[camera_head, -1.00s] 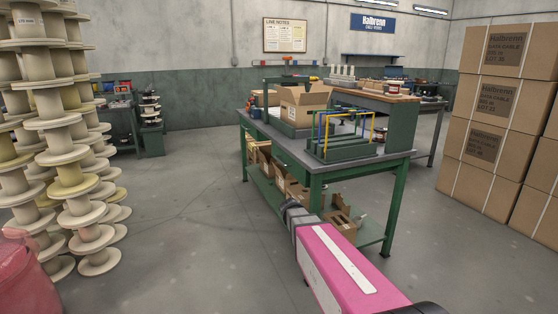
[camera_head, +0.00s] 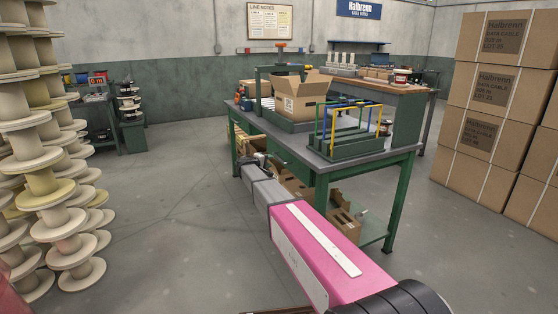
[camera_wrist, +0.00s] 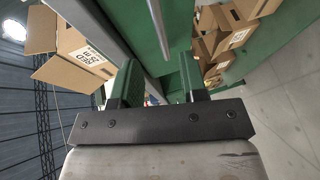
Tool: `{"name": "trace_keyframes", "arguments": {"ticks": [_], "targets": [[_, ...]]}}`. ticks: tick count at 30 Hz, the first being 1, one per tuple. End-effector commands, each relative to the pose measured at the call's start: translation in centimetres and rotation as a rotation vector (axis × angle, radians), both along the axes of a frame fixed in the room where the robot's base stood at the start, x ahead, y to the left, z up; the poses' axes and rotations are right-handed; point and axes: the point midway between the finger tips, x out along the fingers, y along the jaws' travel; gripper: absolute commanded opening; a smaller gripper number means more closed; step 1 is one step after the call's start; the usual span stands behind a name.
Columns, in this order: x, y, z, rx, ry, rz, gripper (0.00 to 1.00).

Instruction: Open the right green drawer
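The green workbench (camera_head: 318,154) stands ahead with a grey top. A green drawer front (camera_head: 291,167) shows under its top in the head view, partly behind my arm. In the wrist view, which is turned on its side, a green front (camera_wrist: 128,22) with a long pale handle-like bar (camera_wrist: 158,28) lies ahead of my gripper (camera_wrist: 158,82). My gripper is open and empty, with the bar beyond the gap between its fingers. I cannot tell whether this front is the right drawer. No drawer looks pulled out.
Spool stacks (camera_head: 62,205) stand at left, large cartons (camera_head: 495,130) at right. The left-centre floor is clear.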

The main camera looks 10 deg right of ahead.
Motion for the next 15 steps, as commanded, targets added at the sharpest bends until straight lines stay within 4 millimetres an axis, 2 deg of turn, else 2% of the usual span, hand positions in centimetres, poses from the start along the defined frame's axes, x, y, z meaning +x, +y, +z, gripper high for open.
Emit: {"name": "trace_keyframes", "arguments": {"ticks": [9, 15], "targets": [[3.7, -4.0, -1.1, 0.001, 0.001, -0.001, 0.40], [5.5, -6.2, -1.6, 0.001, 0.001, 0.000, 0.40]]}}
